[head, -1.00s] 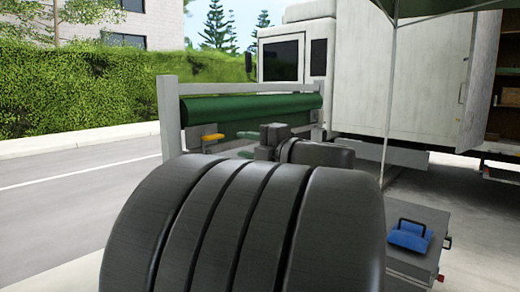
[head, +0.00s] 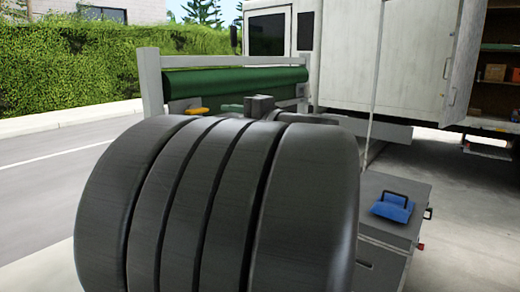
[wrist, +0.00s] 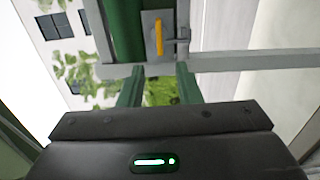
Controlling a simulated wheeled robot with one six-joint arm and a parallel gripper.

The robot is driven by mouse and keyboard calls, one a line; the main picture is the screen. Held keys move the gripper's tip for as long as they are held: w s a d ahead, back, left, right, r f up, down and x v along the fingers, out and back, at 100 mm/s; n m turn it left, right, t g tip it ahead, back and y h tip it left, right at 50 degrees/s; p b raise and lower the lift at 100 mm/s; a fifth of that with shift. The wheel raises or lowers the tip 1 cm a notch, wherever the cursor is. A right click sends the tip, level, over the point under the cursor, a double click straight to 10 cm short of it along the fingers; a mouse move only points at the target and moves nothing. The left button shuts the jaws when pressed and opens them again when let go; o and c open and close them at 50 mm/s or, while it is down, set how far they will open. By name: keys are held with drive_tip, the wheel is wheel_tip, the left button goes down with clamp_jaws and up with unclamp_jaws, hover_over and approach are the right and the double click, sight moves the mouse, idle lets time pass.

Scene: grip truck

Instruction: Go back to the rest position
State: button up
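My gripper (wrist: 158,74) shows in the wrist view as two green fingers standing apart with nothing between them. In the head view my own dark, ribbed arm fills the lower middle and hides most of the gripper; only a dark part of it and a bit of green finger show above the arm. Beyond the fingers in the wrist view is the pale frame with a green roll (wrist: 126,30) and an orange handle (wrist: 159,34). In the head view the green roll (head: 235,80) and the orange handle (head: 197,111) are behind my arm, to the left.
A white truck (head: 405,55) with open shelves (head: 495,72) stands at the back right. A grey case (head: 385,238) with a blue item (head: 393,208) on it is right of my arm. A hedge (head: 75,70) and open road lie left.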

sight(199, 111)
drive_tip(key=x, duration=1.1)
drive_tip(key=shift+w+a+p, duration=0.2)
drive_tip(key=shift+p, duration=0.15)
drive_tip(key=shift+d, duration=0.1)
drive_tip(key=b+v, duration=0.1)
drive_tip(key=v, duration=1.2)
drive_tip(key=p+x, duration=0.1)
drive_tip(key=x, duration=1.2)
drive_tip(key=shift+a, duration=0.3)
drive_tip(key=shift+w+d+r+m+p, duration=0.15)
drive_tip(key=shift+r+m+p, duration=0.15)
drive_tip(key=shift+m+p, duration=0.35)
drive_tip(key=shift+s+d+r+m+p, duration=0.1)
drive_tip(key=shift+s+m+p, duration=0.1)
drive_tip(key=shift+m+p, duration=0.75)
drive_tip(key=m+p, duration=0.2)
drive_tip(key=m, duration=0.2)
drive_tip(key=shift+w+m, duration=0.1)
drive_tip(key=shift+m, duration=0.3)
